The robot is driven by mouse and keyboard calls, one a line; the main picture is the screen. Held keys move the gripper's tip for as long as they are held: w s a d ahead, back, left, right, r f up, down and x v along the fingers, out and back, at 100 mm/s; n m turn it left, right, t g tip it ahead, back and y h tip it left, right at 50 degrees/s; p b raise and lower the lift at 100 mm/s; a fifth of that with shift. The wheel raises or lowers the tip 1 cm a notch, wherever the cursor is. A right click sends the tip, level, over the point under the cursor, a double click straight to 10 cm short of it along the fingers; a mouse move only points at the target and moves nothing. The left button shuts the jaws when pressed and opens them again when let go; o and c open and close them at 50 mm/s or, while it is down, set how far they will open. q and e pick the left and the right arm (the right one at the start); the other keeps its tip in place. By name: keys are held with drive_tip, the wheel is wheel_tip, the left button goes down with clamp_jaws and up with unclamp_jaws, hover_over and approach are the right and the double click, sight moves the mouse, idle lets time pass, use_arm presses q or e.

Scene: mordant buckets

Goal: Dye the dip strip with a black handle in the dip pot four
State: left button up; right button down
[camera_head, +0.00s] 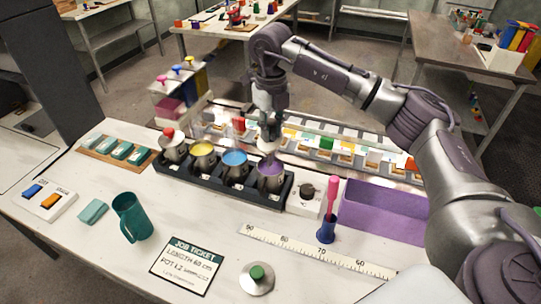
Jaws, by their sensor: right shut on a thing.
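A black rack (219,187) holds a row of metal dip pots. From the left they are a pot (174,150) under a red-knobbed lid, a yellow one (202,153), a blue one (234,164) and a purple one (271,173), fourth in the row. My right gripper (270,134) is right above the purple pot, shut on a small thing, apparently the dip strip. The fingers hide its handle, so its black colour is not clear. I cannot tell whether the strip's lower end is in the dye. My left gripper is not in view.
A white box with a black knob (306,190) stands right of the rack, then a pink-handled tool in a blue holder (326,231) and a purple bin (384,211). A ruler (318,252), job ticket (187,265), green-knobbed lid (257,279) and green mug (132,217) lie in front.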

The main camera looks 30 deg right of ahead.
sight(272, 153)
drive_tip(key=shift+f+b, duration=2.5)
drive_tip(key=shift+f, duration=1.55)
drive_tip(key=shift+s+d+r, duration=0.2)
drive_tip(key=shift+s+r, duration=0.05)
drive_tip(key=shift+w+a, duration=0.1)
drive_tip(key=shift+w+a+f, duration=0.25)
drive_tip(key=shift+w+a, duration=0.1)
drive_tip(key=shift+w, duration=0.05)
drive_tip(key=shift+r, duration=0.1)
drive_tip(key=shift+s+d+r+p, duration=0.15)
drive_tip(key=shift+r+p, duration=1.25)
drive_tip(key=shift+r, duration=0.7)
drive_tip(key=shift+s+d+r+p, duration=0.1)
drive_tip(key=shift+r+p, duration=1.3)
drive_tip(key=shift+r, duration=0.7)
drive_tip(key=shift+f, duration=0.1)
